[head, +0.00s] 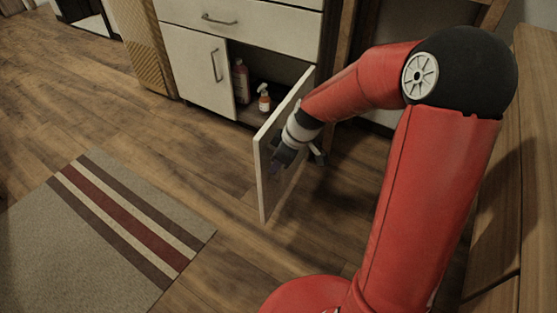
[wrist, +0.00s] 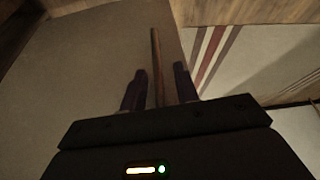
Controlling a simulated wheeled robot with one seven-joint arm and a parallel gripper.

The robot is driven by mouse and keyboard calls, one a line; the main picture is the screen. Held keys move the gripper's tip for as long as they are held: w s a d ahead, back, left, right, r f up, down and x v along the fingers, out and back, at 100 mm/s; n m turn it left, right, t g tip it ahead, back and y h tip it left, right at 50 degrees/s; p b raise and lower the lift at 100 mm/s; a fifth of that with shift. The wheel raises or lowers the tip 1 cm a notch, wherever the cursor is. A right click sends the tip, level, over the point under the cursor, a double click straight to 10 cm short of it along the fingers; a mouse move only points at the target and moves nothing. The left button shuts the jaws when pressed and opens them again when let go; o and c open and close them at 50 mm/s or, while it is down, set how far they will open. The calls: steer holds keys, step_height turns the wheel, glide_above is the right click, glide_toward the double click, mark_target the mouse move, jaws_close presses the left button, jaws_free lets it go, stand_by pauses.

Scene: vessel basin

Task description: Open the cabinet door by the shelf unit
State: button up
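The cabinet's right door (head: 281,135) is a pale panel that stands swung well out from the cabinet, hinged at its right side. My gripper (head: 279,163) is at the door's right-hand face, near its free edge; the fingertips are hard to make out there. In the wrist view, the two dark fingers of my gripper (wrist: 157,88) are spread apart. A thin bar, apparently the door handle (wrist: 156,55), lies between them with a gap on each side. The door's face (wrist: 80,70) fills the left of that view.
The cabinet's left door (head: 197,68) is closed, below a drawer (head: 245,28). A pink bottle (head: 240,80) and a pump bottle (head: 264,98) stand inside the open compartment. A striped rug (head: 110,235) lies on the left floor. A wooden surface (head: 510,180) borders the right.

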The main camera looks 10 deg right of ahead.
steer(key=p+v, duration=0.2)
steer(key=v, duration=0.5)
steer(key=shift+d+r, duration=0.15)
steer(key=shift+r, duration=0.2)
steer(key=shift+s, duration=0.1)
